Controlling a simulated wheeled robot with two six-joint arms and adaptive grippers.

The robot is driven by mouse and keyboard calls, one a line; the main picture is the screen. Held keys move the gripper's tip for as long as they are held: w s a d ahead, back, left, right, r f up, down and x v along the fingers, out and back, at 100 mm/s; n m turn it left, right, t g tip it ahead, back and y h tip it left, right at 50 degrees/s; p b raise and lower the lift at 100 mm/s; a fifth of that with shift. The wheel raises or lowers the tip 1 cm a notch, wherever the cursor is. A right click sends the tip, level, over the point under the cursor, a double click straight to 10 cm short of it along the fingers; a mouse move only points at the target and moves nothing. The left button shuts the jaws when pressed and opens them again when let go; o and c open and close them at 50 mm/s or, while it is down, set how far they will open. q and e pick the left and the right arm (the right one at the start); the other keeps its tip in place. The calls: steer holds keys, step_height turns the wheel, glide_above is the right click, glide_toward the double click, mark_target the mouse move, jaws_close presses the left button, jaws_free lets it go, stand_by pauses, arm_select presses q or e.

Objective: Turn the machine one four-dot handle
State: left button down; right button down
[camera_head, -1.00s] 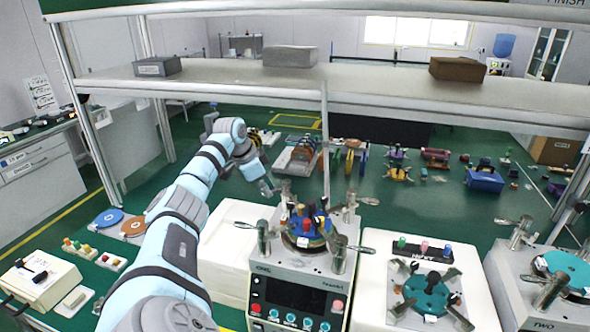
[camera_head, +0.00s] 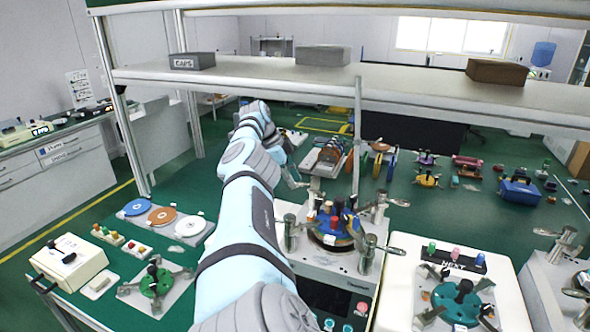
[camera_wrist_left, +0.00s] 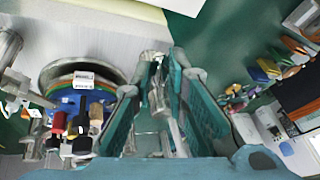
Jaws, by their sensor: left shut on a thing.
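Machine one (camera_head: 340,270) stands at the lower middle of the head view, with a round blue-rimmed plate (camera_head: 335,240) on top and metal clamp handles around it. My left gripper (camera_head: 301,183) is at the machine's far left corner, partly hidden by my arm. In the left wrist view its teal fingers (camera_wrist_left: 160,88) are shut on a metal handle (camera_wrist_left: 157,98) between them. The plate with its coloured pegs (camera_wrist_left: 75,115) lies to the left there. No dot marks can be read, so I cannot tell the handle's dot count. My right gripper is not in view.
Other clamp handles stand at machine one's front left (camera_head: 290,232) and front right (camera_head: 370,252). A white NEXT stand (camera_head: 400,285) with a teal fixture is to the right. A shelf (camera_head: 330,88) crosses above. Coloured discs (camera_head: 162,216) lie left of my arm.

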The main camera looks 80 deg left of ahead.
arm_select(q)
steer(key=c, duration=1.6)
jaws_free()
steer(key=shift+w, duration=0.2)
steer(key=shift+v, duration=5.95)
steer(key=shift+c, duration=0.3)
